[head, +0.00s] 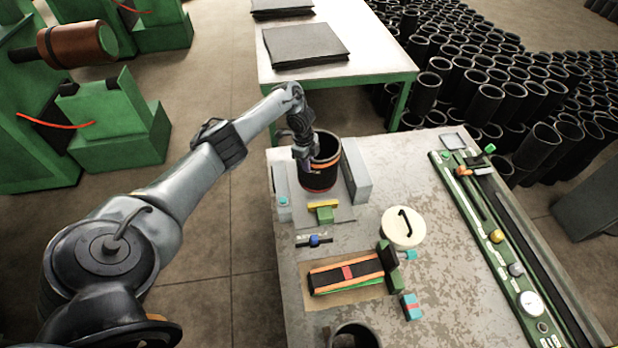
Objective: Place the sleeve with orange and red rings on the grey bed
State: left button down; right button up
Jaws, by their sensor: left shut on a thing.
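The black sleeve (323,177) stands upright at the back left of the worktable, with an orange ring near its top and a red ring near its bottom. My left gripper (309,165) is shut on the near left side of its wall. The sleeve is over the grey bed (341,214), between a low grey block (281,181) and a taller grey block (357,171). I cannot tell whether its base touches the bed. My right gripper is not in view.
On the worktable (450,285) are a yellow-green block (324,213), a cream disc (403,228), a striped piece in a fixture (345,274), and another dark sleeve (355,336) at the front. A green gauge rail (497,250) runs along the right. Many black sleeves stand beyond.

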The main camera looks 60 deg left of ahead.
pick_arm(q)
notch_tip(320, 180, down, 5)
jog(key=shift+w+f+b, duration=0.1)
jog(key=shift+f+b, duration=0.1)
jog(key=shift+b, duration=0.5)
jog(key=shift+f, duration=0.15)
jog(key=c, duration=1.1)
grip_release()
jog(key=shift+c, duration=0.2)
